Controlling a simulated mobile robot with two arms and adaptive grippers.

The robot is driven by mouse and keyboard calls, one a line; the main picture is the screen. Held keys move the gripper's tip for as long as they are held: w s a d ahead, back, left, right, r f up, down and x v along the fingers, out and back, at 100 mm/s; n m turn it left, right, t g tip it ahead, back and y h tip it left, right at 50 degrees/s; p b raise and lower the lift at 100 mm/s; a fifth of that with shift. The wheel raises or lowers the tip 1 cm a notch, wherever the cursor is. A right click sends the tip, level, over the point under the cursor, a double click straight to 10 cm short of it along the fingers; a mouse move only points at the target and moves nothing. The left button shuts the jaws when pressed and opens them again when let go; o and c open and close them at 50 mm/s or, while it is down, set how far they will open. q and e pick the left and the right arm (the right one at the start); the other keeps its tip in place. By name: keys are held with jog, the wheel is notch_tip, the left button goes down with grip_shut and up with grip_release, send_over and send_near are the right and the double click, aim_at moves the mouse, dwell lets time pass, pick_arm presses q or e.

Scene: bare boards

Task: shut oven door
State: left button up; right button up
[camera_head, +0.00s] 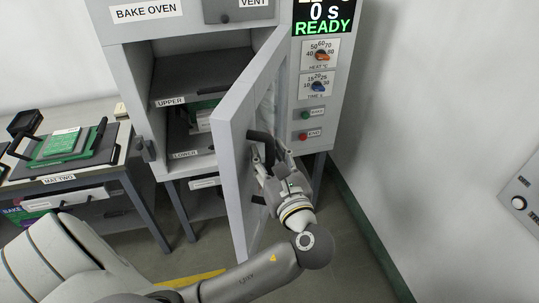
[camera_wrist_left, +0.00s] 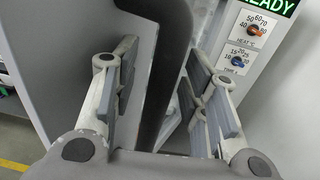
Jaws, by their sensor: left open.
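The bake oven (camera_head: 116,70) has its door (camera_head: 232,150) standing open, swung out from the right side of the opening. The door's free edge points toward me. A dark handle (camera_head: 262,137) is on the door's outer face, on the right in the head view. My left gripper (camera_head: 263,163) is at this handle and open. In the left wrist view the handle (camera_wrist_left: 168,60) passes between the spread fingers of the left gripper (camera_wrist_left: 163,95); I cannot tell whether either finger touches it. My right gripper is not in view.
The oven's upper shelf (camera_head: 197,75) looks empty; a pale and green item (camera_head: 203,120) shows in the lower one. A control panel (camera_head: 318,75) is right of the door. A table with a mat and green boards (camera_head: 62,143) is at left. A wall closes the right side.

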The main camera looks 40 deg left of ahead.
pick_arm(q)
grip_shut()
dwell(0.3)
